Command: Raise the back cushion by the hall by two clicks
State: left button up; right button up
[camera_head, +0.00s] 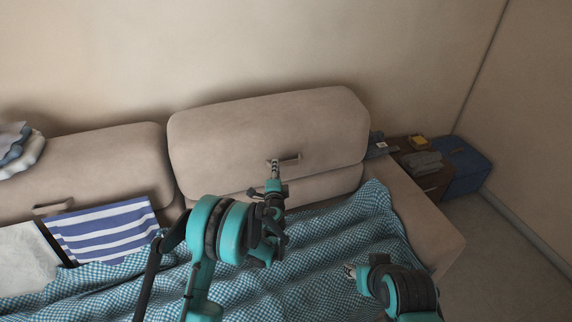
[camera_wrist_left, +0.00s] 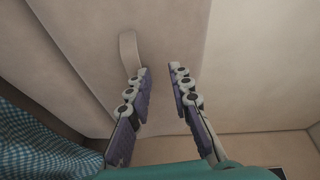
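The beige sofa has two back cushions. The right back cushion (camera_head: 235,130) stands higher than the left back cushion (camera_head: 100,160), and a lower beige section shows beneath it. Its handle (camera_head: 290,159) is on the lower front; the left wrist view shows a pale strap-like handle (camera_wrist_left: 129,52). My left gripper (camera_head: 274,164) is at this handle. Its fingers (camera_wrist_left: 159,78) are apart, with the handle's end by the left fingertip; contact is unclear. My right gripper (camera_head: 349,270) is low over the checked blanket, its fingers too small to judge. The left cushion has its own handle (camera_head: 53,207).
A blue checked blanket (camera_head: 335,235) covers the seat. A striped cloth (camera_head: 105,232) and a white item (camera_head: 28,262) lie at left; folded cloths (camera_head: 22,152) sit on the left cushion. Beyond the right armrest (camera_head: 425,215) are a brown side table (camera_head: 433,182) and blue box (camera_head: 465,168).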

aim_at(286, 164)
pick_arm(q)
jog(key=d+f+m+h, duration=0.1)
jog(key=d+f+m, duration=0.1)
jog(key=d+f, duration=0.15)
jog(key=shift+h, duration=0.3)
jog(key=w, duration=0.2)
jog(key=w+b, duration=0.1)
jog(key=w, duration=0.2)
jog(key=w+f+b, duration=0.1)
jog(key=w, duration=0.1)
jog(key=shift+w+d, duration=0.15)
jog(key=shift+w, duration=0.2)
grip_shut()
